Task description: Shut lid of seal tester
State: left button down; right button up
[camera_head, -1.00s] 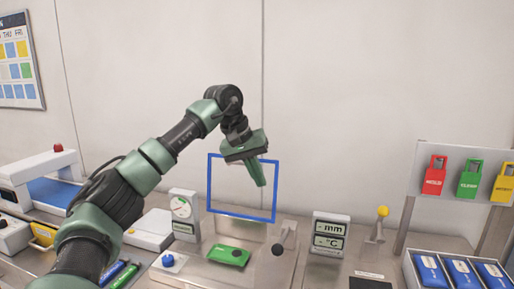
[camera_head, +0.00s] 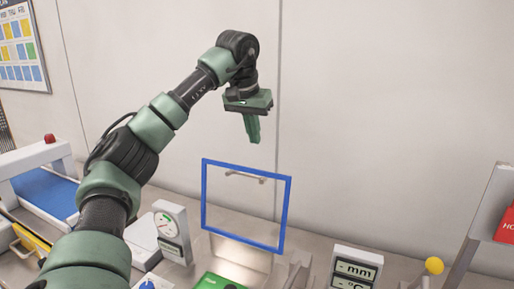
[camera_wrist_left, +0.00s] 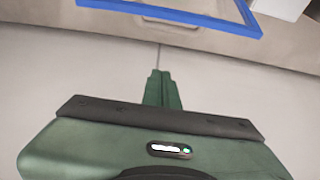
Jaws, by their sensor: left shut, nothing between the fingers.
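The seal tester's lid is a clear panel with a blue frame (camera_head: 203,205); it stands open and upright, with a small handle bar (camera_head: 245,177) near its top edge. Below it sits the tester's base, with a green item (camera_head: 215,281) partly cut off by the bottom edge. My left gripper (camera_head: 253,138) is shut and empty, pointing down above the lid's top edge and apart from it. In the left wrist view my gripper's fingers (camera_wrist_left: 162,90) are together, and the blue frame (camera_wrist_left: 170,14) crosses the top. My right gripper is not in view.
A dial gauge (camera_head: 172,230) stands left of the tester. A display marked mm and °C (camera_head: 355,268) and a yellow-knobbed lever (camera_head: 434,266) stand to the right. A conveyor with a blue belt (camera_head: 48,193) is at far left.

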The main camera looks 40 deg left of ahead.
pick_arm(q)
notch_tip(320, 180, down, 9)
jog(key=p, duration=0.2)
jog(key=shift+s+d+r, duration=0.15)
jog(key=shift+s, duration=0.2)
